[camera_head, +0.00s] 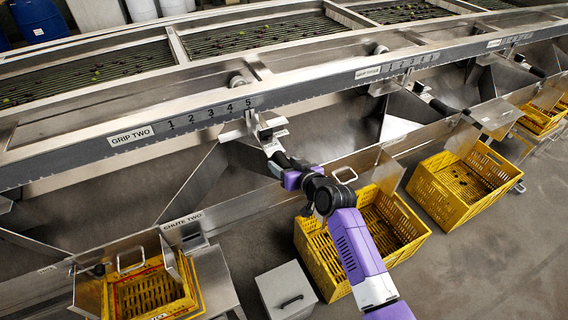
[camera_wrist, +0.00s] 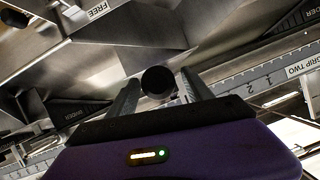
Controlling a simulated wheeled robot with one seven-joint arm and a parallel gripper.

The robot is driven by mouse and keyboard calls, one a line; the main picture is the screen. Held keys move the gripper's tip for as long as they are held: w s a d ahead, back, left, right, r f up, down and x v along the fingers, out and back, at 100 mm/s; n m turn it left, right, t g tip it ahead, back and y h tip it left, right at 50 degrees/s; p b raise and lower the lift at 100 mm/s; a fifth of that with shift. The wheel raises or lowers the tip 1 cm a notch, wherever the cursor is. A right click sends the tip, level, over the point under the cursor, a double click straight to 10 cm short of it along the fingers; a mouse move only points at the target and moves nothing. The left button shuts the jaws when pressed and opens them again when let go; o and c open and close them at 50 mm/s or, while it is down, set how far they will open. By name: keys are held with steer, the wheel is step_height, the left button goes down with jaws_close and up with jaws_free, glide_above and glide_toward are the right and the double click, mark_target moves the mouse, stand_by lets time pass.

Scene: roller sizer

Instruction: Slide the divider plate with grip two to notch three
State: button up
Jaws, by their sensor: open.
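The rail (camera_head: 190,121) carries the label GRIP TWO (camera_head: 130,135) at left and notch numbers 1 to 5 to its right. The grip (camera_head: 264,127) sticks out from a metal bracket just below number 5; notch three lies left of it. How much of the divider plate shows behind the bracket, I cannot tell. My gripper (camera_head: 272,141) is at the grip's front end. In the wrist view my gripper (camera_wrist: 160,88) is open, with one finger on each side of the dark round grip end (camera_wrist: 158,79). Contact is not clear.
A slanted metal chute wall (camera_head: 192,185) stands left of my arm. Yellow crates (camera_head: 418,235) stand below, with a grey lidded box (camera_head: 287,291) beside my arm. Another bracket with a dark grip (camera_head: 440,106) is on the rail farther right. The rail face between numbers 3 and 5 looks clear.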

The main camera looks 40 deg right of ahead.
steer(key=shift+w+f, duration=0.1)
steer(key=shift+w, duration=0.15)
jaws_close()
